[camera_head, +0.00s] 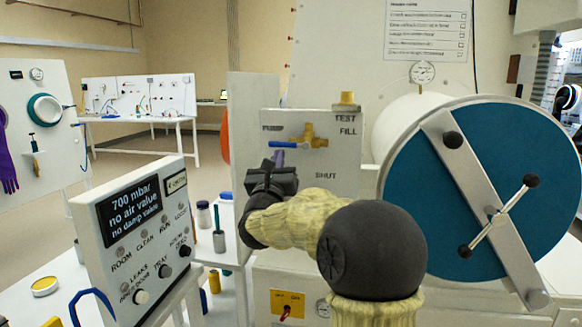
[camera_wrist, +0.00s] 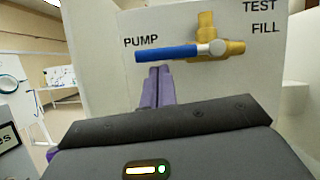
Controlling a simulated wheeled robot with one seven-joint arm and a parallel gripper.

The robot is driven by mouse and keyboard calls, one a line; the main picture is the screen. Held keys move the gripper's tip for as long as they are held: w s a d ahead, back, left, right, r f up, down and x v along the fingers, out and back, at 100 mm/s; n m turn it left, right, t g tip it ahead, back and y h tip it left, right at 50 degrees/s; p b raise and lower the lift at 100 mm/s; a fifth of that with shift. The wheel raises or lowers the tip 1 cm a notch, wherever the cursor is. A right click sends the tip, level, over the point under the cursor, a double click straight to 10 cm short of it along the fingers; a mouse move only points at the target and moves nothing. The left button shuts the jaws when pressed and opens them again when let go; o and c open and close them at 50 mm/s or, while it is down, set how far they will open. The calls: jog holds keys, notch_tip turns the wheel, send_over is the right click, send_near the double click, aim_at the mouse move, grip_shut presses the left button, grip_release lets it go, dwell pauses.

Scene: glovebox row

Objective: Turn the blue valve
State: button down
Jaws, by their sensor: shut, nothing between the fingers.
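The blue valve is a brass fitting (camera_head: 309,136) with a blue lever (camera_head: 288,143) on a pale upright panel. The lever is level and points left toward the PUMP label; TEST, FILL and SHUT are also printed there. In the wrist view the blue lever (camera_wrist: 168,53) runs left from its silver pivot, with the brass body (camera_wrist: 206,40) behind it. My gripper (camera_head: 279,157) has purple fingers and is shut and empty. In the wrist view the fingertips (camera_wrist: 159,70) sit just below the lever's left half. I cannot tell whether they touch it.
A large round blue door (camera_head: 420,200) with a diagonal bar and crossed handle is at the right. A pressure gauge (camera_head: 422,72) is above. Small bottles stand on a low shelf below.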

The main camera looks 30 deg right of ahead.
jog(key=shift+f, duration=0.1)
dwell(0.6)
jog(key=s+a+f+b, duration=0.5)
jog(key=s+f+b, duration=0.1)
jog(key=f, duration=0.2)
jog(key=shift+a+b, duration=0.2)
jog(key=shift+b, duration=0.15)
dwell(0.3)
jog(key=shift+s+a, duration=0.1)
jog(key=shift+a, duration=0.05)
dwell(0.4)
